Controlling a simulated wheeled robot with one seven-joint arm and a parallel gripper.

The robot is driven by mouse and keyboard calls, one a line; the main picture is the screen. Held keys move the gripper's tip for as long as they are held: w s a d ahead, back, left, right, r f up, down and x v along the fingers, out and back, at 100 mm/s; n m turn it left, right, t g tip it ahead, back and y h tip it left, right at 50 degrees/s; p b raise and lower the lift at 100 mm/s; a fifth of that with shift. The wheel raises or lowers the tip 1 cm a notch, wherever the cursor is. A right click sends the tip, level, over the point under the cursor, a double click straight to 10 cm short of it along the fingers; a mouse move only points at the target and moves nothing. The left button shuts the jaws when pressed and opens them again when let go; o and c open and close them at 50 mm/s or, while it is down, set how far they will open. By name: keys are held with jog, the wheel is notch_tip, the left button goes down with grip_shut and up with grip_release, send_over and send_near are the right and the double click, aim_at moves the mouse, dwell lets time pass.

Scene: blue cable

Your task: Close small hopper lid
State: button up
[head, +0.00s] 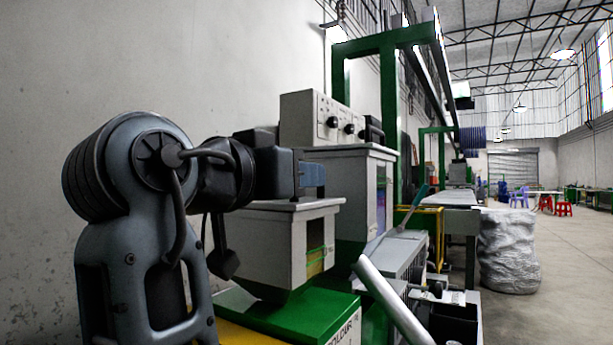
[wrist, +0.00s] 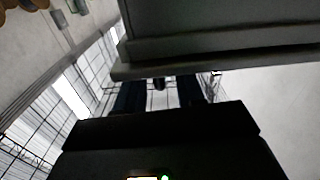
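The small hopper (head: 275,242) is a grey box with a window in its right side, standing on a green machine. Its light grey lid (head: 318,204) looks level along the top of the box; my arm hides its rear part. My gripper (head: 314,178) is just above the lid, pointing right; I cannot tell if it touches. In the dark wrist view, two dark bluish fingers (wrist: 160,95) stand apart with a gap between them and nothing visibly held. A grey slab-edged body (wrist: 220,40) fills the top of that view, close to the fingertips.
A taller grey hopper (head: 345,195) stands right behind the small one. A control box with black knobs (head: 310,118) and a green frame (head: 388,110) rise behind. A grey slanted tube (head: 390,300) is in front at right. Open floor (head: 550,290) lies far right.

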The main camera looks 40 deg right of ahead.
jog(key=shift+v, duration=2.3)
